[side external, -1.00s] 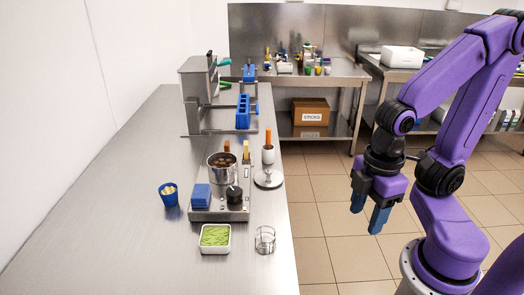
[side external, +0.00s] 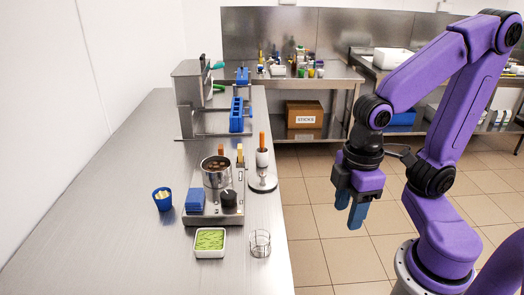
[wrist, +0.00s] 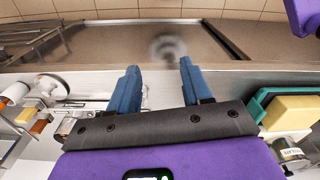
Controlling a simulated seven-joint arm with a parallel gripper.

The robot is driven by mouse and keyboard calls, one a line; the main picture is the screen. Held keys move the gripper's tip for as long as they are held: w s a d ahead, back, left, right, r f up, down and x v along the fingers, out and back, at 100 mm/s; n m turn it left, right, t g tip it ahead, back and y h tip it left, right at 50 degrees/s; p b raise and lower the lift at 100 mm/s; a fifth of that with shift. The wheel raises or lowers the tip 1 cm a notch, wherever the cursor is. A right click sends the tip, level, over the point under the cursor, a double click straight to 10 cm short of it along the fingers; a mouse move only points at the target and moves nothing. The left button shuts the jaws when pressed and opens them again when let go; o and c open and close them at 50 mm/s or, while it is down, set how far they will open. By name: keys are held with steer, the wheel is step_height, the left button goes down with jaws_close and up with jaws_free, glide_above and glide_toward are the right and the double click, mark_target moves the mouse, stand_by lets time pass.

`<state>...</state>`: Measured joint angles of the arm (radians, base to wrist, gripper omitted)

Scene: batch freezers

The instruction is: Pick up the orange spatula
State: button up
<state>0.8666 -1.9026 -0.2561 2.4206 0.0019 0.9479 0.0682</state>
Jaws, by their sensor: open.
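The orange spatula (side external: 262,140) appears to be the upright orange handle in the side external view. It stands in a white cup (side external: 262,158) near the right edge of the steel counter, and the cup hides its lower part. My gripper (side external: 349,215) is open and empty, pointing down over the floor to the right of the counter, well apart from the spatula. In the wrist view my two blue fingers (wrist: 159,67) are spread with nothing between them. I cannot surely pick out the spatula there.
In the wrist view a yellow block (wrist: 290,112) lies right.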

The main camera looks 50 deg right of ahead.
steer(key=w+a+r+m, duration=0.1)
steer(key=w+r+m, duration=0.45)
steer(key=w, duration=0.75)
steer(key=w+r+m, duration=0.2)
steer(key=w+m, duration=0.7)
steer(key=w, duration=0.3)
steer(key=m, duration=1.5)
glide_above(262, 146)
steer(key=shift+n, duration=0.25)
steer(key=f, duration=1)
steer(key=shift+w+f, duration=0.25)
steer(key=shift+f, duration=0.15)
steer(key=shift+d+f, duration=0.15)
steer(key=shift+f, duration=1.2)
steer(key=shift+d+f, duration=0.15)
steer(key=shift+f, duration=1.2)
jaws_close()
